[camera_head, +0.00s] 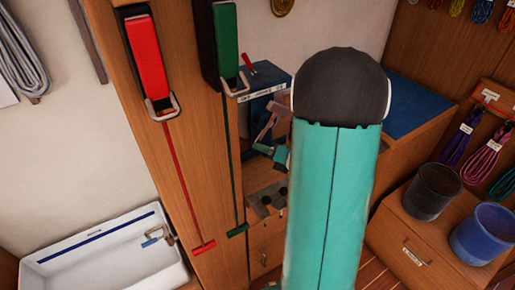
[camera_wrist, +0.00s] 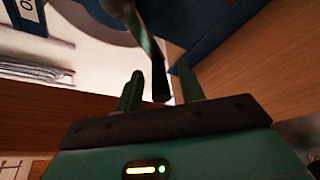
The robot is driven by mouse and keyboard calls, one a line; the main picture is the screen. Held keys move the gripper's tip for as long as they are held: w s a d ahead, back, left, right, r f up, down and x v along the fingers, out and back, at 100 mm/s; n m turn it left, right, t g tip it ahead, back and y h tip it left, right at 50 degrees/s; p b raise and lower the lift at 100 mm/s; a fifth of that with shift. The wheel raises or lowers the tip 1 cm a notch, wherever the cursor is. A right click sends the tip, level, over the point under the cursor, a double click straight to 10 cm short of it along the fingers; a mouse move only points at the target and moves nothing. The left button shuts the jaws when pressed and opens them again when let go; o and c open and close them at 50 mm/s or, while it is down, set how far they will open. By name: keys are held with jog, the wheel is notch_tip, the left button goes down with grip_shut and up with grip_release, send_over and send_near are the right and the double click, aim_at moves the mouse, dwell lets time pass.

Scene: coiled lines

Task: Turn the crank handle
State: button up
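The crank handle shows in the wrist view as a dark rod (camera_wrist: 160,80) coming down from a blurred arm at the top. Its end lies between the two fingers of my gripper (camera_wrist: 160,75), which stand apart with gaps on both sides. I cannot tell whether either finger touches it. In the head view my gripper (camera_head: 268,151) is small, below and in front of a blue box (camera_head: 258,110) with a white label. A pinkish-grey crank part (camera_head: 270,118) shows beside the box. My teal arm hides the right side of the box.
Red (camera_head: 148,60) and green (camera_head: 227,40) levers with cords hang on the wooden post to the left. A white sink-like basin (camera_head: 105,250) is at lower left. Dark (camera_head: 432,190) and blue (camera_head: 484,232) pots stand on a wooden cabinet at right, below coiled lines.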

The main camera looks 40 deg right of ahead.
jog(key=shift+x, duration=1.5)
grip_shut()
